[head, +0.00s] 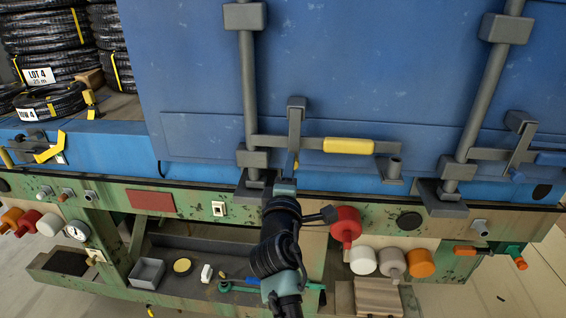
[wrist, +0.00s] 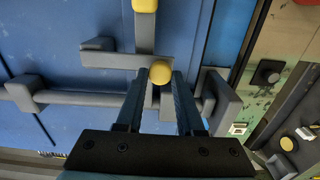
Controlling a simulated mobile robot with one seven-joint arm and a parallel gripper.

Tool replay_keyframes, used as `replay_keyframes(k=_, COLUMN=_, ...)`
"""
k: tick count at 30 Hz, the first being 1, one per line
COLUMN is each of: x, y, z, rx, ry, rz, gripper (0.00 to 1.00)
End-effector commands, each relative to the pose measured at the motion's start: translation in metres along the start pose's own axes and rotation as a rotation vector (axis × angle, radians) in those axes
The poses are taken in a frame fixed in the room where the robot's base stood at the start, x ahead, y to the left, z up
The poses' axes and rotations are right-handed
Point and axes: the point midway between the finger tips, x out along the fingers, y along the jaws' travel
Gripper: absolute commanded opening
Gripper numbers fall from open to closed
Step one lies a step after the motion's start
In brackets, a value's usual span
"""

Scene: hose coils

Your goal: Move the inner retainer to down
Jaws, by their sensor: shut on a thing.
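My gripper (head: 286,184) reaches up to the left-hand lock on the blue container doors. In the wrist view its fingers (wrist: 160,85) are closed around a yellow knob (wrist: 160,72), which I take to be the end of the inner retainer. In the head view the grey retainer (head: 296,118) stands upright across the lock handle (head: 348,146), which has a yellow grip and lies nearly level. The retainer's lower end is partly hidden behind my gripper. The handle's yellow grip also shows at the top of the wrist view (wrist: 145,5).
A second lock with a blue-gripped handle (head: 550,158) is on the right. Vertical grey lock rods (head: 249,90) stand beside my gripper. Below, a green ledge carries a red knob (head: 345,224) and several other knobs close to my arm. Hose coils (head: 50,104) are at left.

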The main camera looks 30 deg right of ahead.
Motion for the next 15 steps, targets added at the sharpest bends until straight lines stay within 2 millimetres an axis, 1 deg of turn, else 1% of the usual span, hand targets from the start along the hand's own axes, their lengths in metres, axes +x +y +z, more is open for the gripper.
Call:
replay_keyframes(k=6, x=0.0, y=0.0002, z=0.0038, rx=-0.037, ry=0.0, rz=0.0, gripper=0.0)
replay_keyframes(k=15, x=0.0001, y=-0.0002, z=0.0048, rx=-0.043, ry=-0.001, rz=0.0, gripper=0.0)
